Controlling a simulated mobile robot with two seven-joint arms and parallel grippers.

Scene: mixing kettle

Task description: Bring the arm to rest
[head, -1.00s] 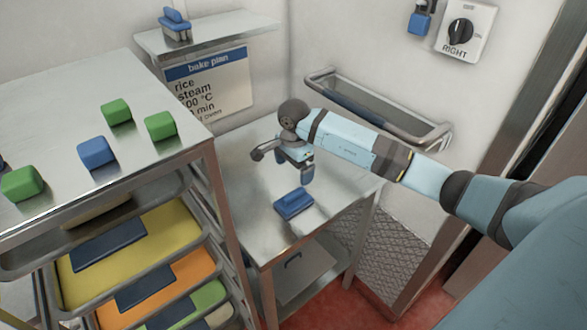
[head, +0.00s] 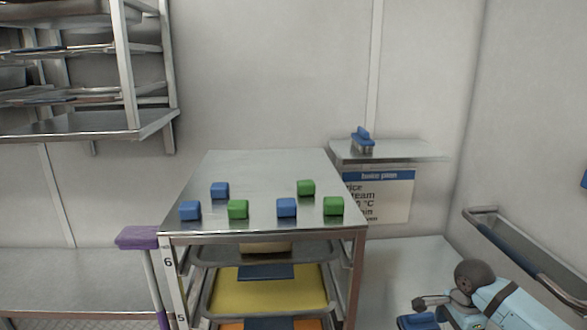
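My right arm (head: 495,300) comes in at the lower right over the steel side table (head: 390,262). My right gripper (head: 428,309) is above that table, with its fingers apart and nothing between them. A blue block-like item (head: 417,321) lies on the table just below the gripper, partly cut off by the bottom edge. My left gripper is not in view.
Several blue and green cubes (head: 237,209) stand on the steel rack top (head: 265,165). Trays, one yellow (head: 270,293), sit in the rack below. A wall shelf (head: 405,150) holds a blue-handled item (head: 362,140). A wall rail (head: 530,258) runs near my arm.

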